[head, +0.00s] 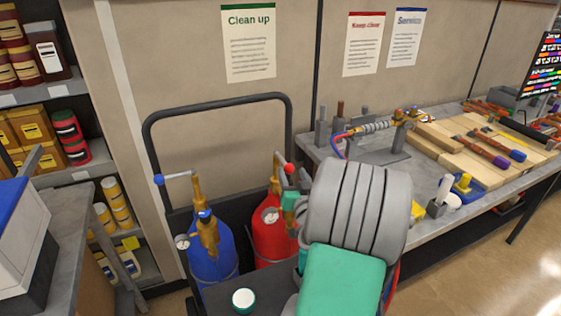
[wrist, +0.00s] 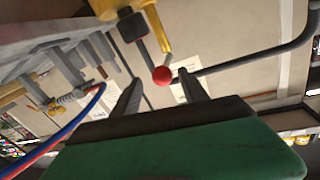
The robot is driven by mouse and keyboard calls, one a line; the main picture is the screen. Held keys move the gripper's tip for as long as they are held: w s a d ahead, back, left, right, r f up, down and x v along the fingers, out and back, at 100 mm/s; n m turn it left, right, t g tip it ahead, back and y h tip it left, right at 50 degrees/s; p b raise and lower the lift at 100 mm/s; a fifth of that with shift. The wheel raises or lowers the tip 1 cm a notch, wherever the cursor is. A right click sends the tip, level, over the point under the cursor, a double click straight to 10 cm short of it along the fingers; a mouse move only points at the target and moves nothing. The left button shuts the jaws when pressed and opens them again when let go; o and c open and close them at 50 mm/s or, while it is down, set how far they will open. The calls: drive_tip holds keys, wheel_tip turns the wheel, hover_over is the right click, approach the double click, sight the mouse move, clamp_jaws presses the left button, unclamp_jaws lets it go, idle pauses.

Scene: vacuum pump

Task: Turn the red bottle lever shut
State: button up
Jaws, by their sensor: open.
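The red bottle (head: 272,236) stands in the cart, with a brass valve (head: 276,187) and a round gauge on top. Its lever ends in a red ball knob (head: 289,168). In the head view my grey wrist hides most of the gripper and part of the red bottle.
A blue bottle (head: 210,256) with a blue-knobbed lever (head: 175,177) stands close on the left. The cart's dark handle frame (head: 215,103) rises behind both. A workbench (head: 465,195) with tools is on the right, shelves on the left.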

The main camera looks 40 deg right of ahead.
sight(284, 161)
drive_tip(key=p+x, duration=0.1)
drive_tip(key=x, duration=0.1)
drive_tip(key=p+x, duration=0.1)
drive_tip(key=x, duration=0.2)
drive_tip(key=shift+w+r+p, duration=0.2)
drive_tip(key=shift+w+p, duration=0.2)
drive_tip(key=shift+w, duration=0.1)
drive_tip(key=shift+w+d+f, duration=0.1)
drive_tip(key=shift+w+d, duration=0.1)
drive_tip(key=shift+w, duration=0.05)
clamp_jaws()
idle(0.7)
